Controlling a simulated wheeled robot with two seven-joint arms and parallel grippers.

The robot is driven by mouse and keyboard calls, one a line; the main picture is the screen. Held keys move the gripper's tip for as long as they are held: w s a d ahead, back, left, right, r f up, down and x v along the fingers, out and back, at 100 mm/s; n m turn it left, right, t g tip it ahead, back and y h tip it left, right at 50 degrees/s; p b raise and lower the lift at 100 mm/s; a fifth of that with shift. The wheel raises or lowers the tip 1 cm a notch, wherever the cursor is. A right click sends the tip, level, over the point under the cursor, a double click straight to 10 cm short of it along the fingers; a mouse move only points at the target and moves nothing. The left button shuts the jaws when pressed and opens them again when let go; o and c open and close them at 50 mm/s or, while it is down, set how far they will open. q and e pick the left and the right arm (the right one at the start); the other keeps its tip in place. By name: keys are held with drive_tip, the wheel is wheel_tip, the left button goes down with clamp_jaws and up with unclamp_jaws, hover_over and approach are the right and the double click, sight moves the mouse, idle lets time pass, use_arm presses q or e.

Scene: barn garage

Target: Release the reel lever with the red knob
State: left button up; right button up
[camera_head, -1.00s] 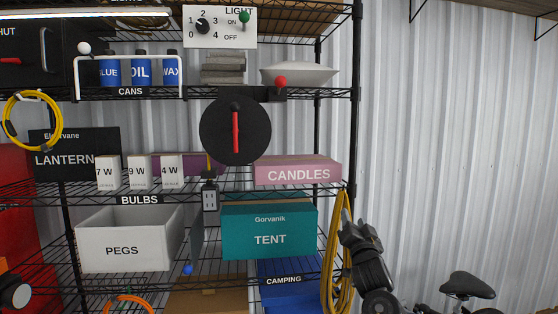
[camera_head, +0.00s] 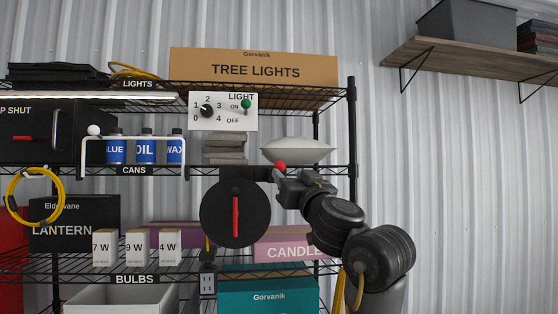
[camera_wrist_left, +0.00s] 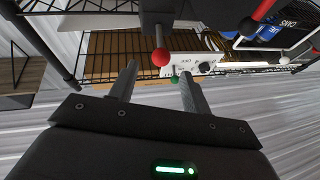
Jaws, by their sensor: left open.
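The red knob (camera_head: 280,167) sits on the lever at the upper right of the black reel disc (camera_head: 250,222), which has a red handle (camera_head: 235,216) on its face. My left gripper (camera_head: 283,179) is right at the knob, its arm rising from the lower right. In the left wrist view the gripper (camera_wrist_left: 158,72) is open, with two grey fingers apart. The red knob (camera_wrist_left: 160,57) shows between the fingertips, near their ends; I cannot tell whether either finger touches it. The fingers partly hide the lever's surroundings in the head view. My right gripper is not in view.
A white pillow-like bag (camera_head: 297,150) lies on the shelf just above the knob. A light panel (camera_head: 222,111) with a green knob (camera_head: 246,104) is higher up. The candles box (camera_head: 275,250) is below, partly behind my arm. Free room lies right of the rack.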

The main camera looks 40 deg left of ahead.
sight(281, 167)
use_arm(q)
drive_tip(key=p+x, duration=0.4)
drive_tip(key=x, duration=0.4)
drive_tip(key=shift+a+r, duration=0.1)
drive_tip(key=shift+a, duration=0.2)
